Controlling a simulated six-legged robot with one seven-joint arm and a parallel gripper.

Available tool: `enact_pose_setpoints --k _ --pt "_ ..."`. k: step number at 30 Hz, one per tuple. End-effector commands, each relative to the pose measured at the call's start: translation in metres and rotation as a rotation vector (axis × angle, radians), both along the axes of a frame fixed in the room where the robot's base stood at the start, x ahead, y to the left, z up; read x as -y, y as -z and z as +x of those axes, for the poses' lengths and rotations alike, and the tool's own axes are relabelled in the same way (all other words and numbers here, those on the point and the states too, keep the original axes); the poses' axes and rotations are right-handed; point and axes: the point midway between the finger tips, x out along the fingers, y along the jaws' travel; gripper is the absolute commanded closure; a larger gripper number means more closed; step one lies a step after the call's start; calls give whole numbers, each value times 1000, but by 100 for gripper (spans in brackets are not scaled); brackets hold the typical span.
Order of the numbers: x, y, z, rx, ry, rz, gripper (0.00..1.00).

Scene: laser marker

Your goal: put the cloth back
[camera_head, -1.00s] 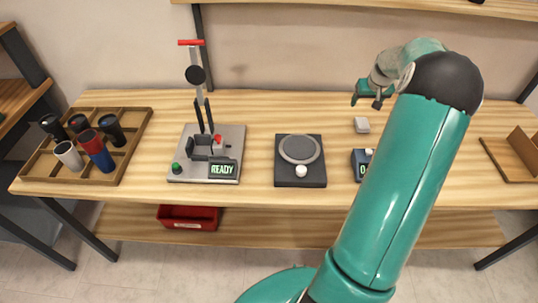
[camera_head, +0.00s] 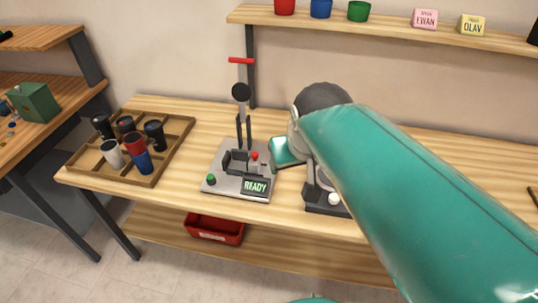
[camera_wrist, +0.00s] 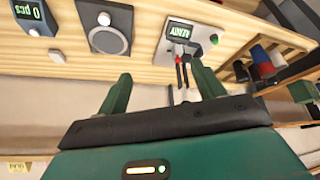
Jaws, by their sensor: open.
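I cannot make out a cloth in either current view. My gripper (camera_wrist: 164,84) is open, with its two green fingers apart and nothing between them in the wrist view. In the head view my arm reaches across the bench, with its end between the laser marker (camera_head: 222,186) and the round-plate device (camera_head: 318,203); the fingertips are hidden there. The wrist view is upside down and shows the marker (camera_wrist: 203,33), the round-plate device (camera_wrist: 105,13) and a counter reading 0 pcs (camera_wrist: 36,14).
A wooden compartment tray (camera_head: 180,150) with several tumblers stands at the bench's left. A red bin (camera_head: 214,229) sits on the lower shelf. The upper shelf (camera_head: 400,30) holds cups and name cards. A green box (camera_head: 35,103) stands on the left table. My arm hides the bench's right middle.

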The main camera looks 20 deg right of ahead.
Motion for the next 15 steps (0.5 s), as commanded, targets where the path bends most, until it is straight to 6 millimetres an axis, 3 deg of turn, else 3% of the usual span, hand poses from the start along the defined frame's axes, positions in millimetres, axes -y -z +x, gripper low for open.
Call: enact_pose_setpoints --k 3,6,15 --pt "-25 8 -35 20 -48 27 32" --pt "-35 14 -50 24 -69 44 32" --pt "-38 17 -57 25 -75 52 32"
